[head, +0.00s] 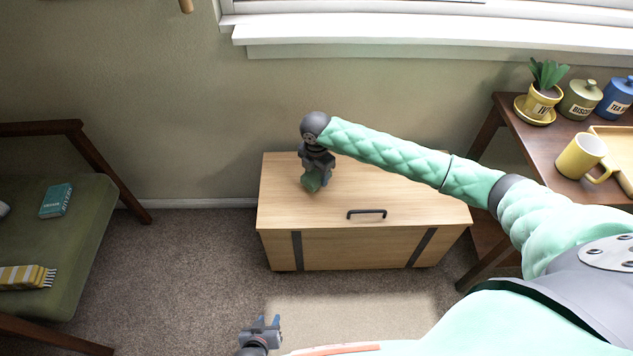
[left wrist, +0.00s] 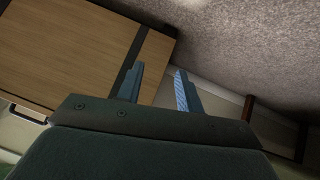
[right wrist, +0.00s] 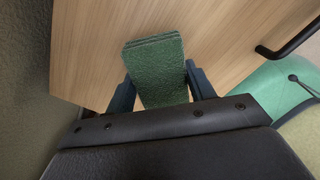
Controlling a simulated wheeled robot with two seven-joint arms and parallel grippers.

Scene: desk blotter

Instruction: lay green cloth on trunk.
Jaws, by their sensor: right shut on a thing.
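The trunk (head: 400,205) is a light wooden chest with dark straps and a black handle (head: 367,213) on its closed lid. The green cloth (right wrist: 155,72) is folded into a small thick pad. My right gripper (head: 317,180) is shut on the cloth, over the left part of the lid. The cloth also shows below it in the head view (head: 311,182). I cannot tell whether the cloth touches the lid. My left gripper (head: 265,325) is open and empty, low in front of the trunk. Its spread fingers show in the left wrist view (left wrist: 160,90).
A side table at the right holds a potted plant (head: 545,90), canisters, a yellow mug (head: 582,157) and a tray. A green-seated chair (head: 75,235) at the left holds a teal box (head: 56,201) and a striped yellow cloth (head: 25,276). The lid is otherwise clear.

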